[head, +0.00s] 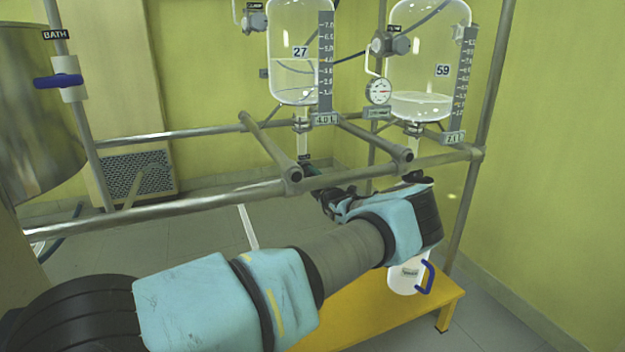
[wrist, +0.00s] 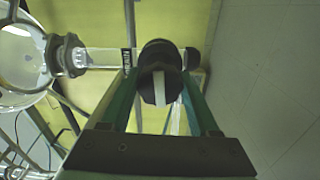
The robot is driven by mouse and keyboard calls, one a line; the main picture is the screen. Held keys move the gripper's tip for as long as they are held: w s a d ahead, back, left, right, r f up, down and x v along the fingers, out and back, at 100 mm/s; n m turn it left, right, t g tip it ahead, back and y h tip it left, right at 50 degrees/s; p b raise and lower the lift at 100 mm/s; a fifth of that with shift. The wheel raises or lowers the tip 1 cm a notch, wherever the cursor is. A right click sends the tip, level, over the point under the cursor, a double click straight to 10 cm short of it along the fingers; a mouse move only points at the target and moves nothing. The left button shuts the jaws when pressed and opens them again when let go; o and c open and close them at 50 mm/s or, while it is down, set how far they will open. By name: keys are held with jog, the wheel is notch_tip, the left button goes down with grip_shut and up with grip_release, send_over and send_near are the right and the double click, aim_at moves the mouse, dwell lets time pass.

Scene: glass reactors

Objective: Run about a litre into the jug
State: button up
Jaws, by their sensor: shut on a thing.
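Two glass vessels hang in the frame, one marked 27 (head: 292,80) and one marked 59 (head: 425,102), each partly filled with clear liquid. The jug (head: 405,282), white with a blue handle, stands on the yellow bench (head: 345,318), roughly below vessel 59's outlet; its top is hidden by my arm. My gripper (head: 318,180) appears to be at the outlet under vessel 27, partly hidden behind my wrist. In the wrist view its fingers (wrist: 160,75) are shut around a black valve knob (wrist: 160,82) with a white stripe. I cannot tell whether liquid runs.
Metal rails (head: 215,199) cross in front of the vessels, with stubs close above my arm. A large metal tank (head: 35,110) and a BATH valve with a blue lever (head: 58,81) are at the left. A dark outlet valve (head: 415,176) shows under vessel 59.

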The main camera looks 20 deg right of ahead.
dwell(0.3)
jog(key=o, duration=1.4)
jog(key=s, duration=0.3)
jog(key=s+d, duration=0.1)
jog(key=s, duration=0.3)
jog(key=s+p, duration=0.1)
jog(key=s, duration=0.2)
jog(key=shift+s+d, duration=0.25)
jog(key=shift+s, duration=0.15)
